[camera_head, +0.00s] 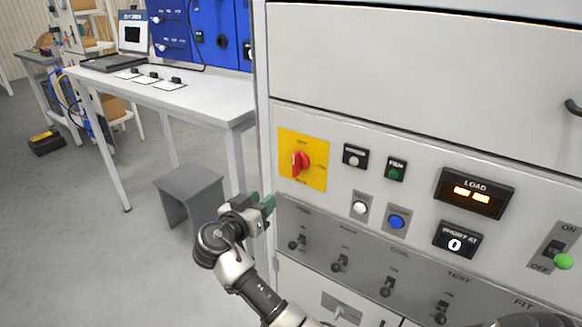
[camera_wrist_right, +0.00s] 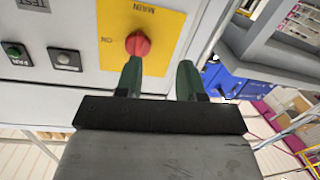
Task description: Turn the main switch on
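The main switch is a red rotary knob (camera_head: 301,163) on a yellow plate (camera_head: 316,143) on the cabinet front. "OFF" seems to stand at the plate's top and "MAIN" at its bottom. The knob's grip looks roughly upright in the head view. My right gripper (camera_head: 262,201) is below and left of the plate. In the right wrist view the picture is turned over, and the red knob (camera_wrist_right: 138,44) shows just beyond one green fingertip; contact cannot be told. The right gripper (camera_wrist_right: 158,75) is open, with nothing between its fingers. My left gripper is not in view.
Beside the plate are small buttons, a white one (camera_head: 359,208) and a blue one (camera_head: 397,221), and a lit load display (camera_head: 475,192). A row of toggle switches (camera_head: 341,262) is below. A grey stool (camera_head: 190,187) and a white bench (camera_head: 215,97) stand left.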

